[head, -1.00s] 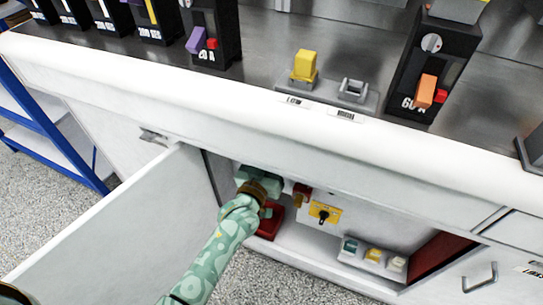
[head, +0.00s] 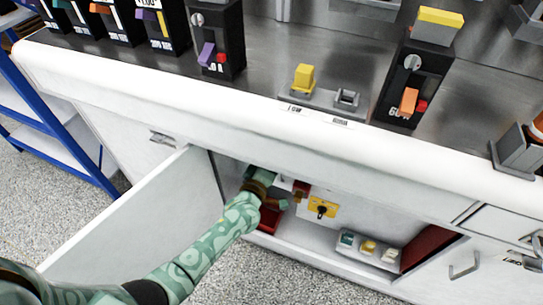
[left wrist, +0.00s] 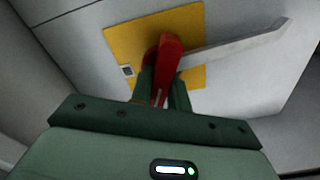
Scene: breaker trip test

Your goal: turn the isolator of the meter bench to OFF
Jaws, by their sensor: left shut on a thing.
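In the left wrist view, a red handle (left wrist: 168,58) stands on a yellow plate (left wrist: 188,27) on a pale panel. My left gripper (left wrist: 164,88) is shut on this red handle, with a dark green finger on either side of it. A small white-edged window is at the plate's lower left. In the head view, my left gripper (head: 280,203) is inside the open cabinet under the bench, and I cannot make out the held handle clearly. My right gripper is not in view.
A yellow plate with a black knob (head: 322,207) is right of my gripper. A grey bar (left wrist: 235,47) crosses the panel. The open cabinet door (head: 135,225) is left of my arm. Breakers stand on the bench top.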

